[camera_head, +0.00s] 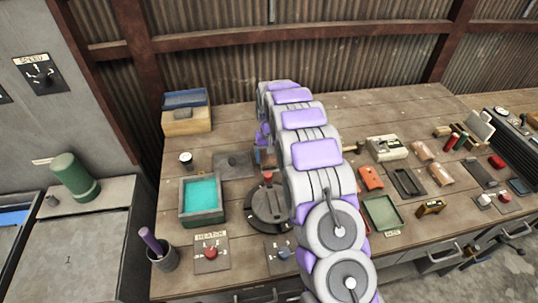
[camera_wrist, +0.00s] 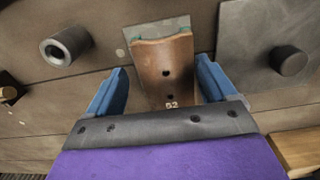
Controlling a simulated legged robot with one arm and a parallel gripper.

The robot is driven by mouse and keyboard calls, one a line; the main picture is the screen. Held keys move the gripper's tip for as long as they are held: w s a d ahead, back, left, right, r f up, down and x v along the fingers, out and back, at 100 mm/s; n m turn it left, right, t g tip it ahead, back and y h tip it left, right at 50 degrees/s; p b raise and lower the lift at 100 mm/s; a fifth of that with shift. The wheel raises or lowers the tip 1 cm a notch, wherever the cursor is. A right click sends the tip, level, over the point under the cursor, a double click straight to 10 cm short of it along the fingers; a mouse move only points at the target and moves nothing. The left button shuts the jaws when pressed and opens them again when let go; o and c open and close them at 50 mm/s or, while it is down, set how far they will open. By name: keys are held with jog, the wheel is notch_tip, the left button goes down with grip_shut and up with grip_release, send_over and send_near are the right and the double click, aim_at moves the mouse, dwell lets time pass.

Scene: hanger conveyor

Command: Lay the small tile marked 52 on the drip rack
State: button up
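The small brown tile marked 52 (camera_wrist: 168,75) is in the middle of the wrist view, with two dark holes and a curved far edge. It rests against or on a pale grey-green piece; which one I cannot tell. My gripper (camera_wrist: 163,85) has its two blue fingers apart, one on each side of the tile, with a narrow gap showing on each side. In the head view my arm mostly hides this spot, and only a brown bit of the tile (camera_head: 265,157) shows. I cannot identify the drip rack for certain; a dark slotted tray (camera_head: 408,183) lies right of my arm.
A teal-filled tray (camera_head: 203,200) and a round dark turntable (camera_head: 268,208) stand near my arm on the wooden bench. A shallow green tray (camera_head: 383,214), an orange piece (camera_head: 370,178) and a pale device (camera_head: 386,148) lie to the right. A flat plate with a knob (camera_wrist: 288,60) is beside the tile.

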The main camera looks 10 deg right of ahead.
jog(key=shift+o, duration=0.4)
jog(key=shift+a, duration=0.2)
jog(key=shift+a+r, duration=0.1)
jog(key=shift+r, duration=0.3)
notch_tip(320, 180, up, 16)
jog(key=p, duration=0.3)
jog(key=shift+r, duration=0.2)
